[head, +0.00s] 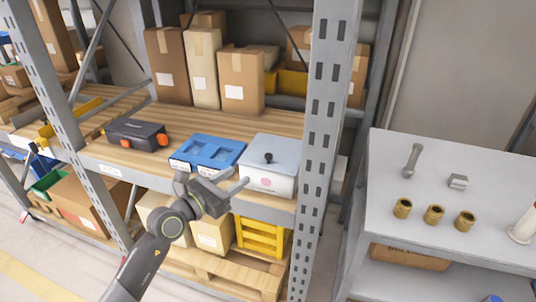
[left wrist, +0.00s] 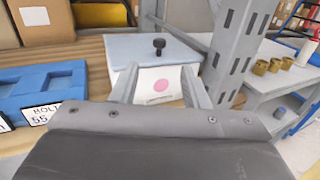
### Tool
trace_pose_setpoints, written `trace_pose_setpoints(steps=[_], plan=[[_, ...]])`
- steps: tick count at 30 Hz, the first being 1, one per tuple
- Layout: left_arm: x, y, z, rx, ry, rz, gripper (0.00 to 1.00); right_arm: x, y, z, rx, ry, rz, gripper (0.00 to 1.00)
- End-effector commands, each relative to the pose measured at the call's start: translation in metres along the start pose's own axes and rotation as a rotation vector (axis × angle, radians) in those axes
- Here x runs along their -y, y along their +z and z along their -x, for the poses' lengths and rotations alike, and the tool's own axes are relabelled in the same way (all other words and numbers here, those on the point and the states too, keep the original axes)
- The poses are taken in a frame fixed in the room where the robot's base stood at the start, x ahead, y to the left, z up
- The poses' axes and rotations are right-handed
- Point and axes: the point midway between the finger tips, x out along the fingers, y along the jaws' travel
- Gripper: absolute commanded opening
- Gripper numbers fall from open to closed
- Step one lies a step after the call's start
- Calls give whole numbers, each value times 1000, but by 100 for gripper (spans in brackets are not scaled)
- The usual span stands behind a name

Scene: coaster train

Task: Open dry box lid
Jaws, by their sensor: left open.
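The dry box (head: 266,181) is white with a pink round mark on its front and stands on the wooden shelf beside the rack's upright. Its pale blue-grey lid (head: 285,148) lies flat on top, closed, with a black knob (head: 268,158) on it. In the left wrist view, the lid (left wrist: 135,47) and knob (left wrist: 159,45) show beyond my fingers. My left gripper (head: 215,181) is open and empty, in front of the box and lower than the knob. Its fingers (left wrist: 158,88) appear on either side of the box front. My right gripper is not in view.
A blue tray (head: 207,152) sits just left of the box, and a black case (head: 136,134) with orange latches farther left. Cardboard boxes (head: 240,82) stand behind. The perforated upright (head: 322,110) is close on the right. A grey table (head: 480,185) holds brass parts.

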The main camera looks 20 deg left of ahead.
Motion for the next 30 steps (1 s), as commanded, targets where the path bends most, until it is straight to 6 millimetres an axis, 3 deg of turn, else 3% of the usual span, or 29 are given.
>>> trace_pose_setpoints(steps=[6,15,22,30], plan=[[1,1,-49,2,-1,5,41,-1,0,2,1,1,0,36],[0,0,-105,1,-1,5,41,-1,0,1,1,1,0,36],[0,0,-130,0,0,3,41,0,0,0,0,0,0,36],[0,0,-136,-1,0,2,41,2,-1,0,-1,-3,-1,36]])
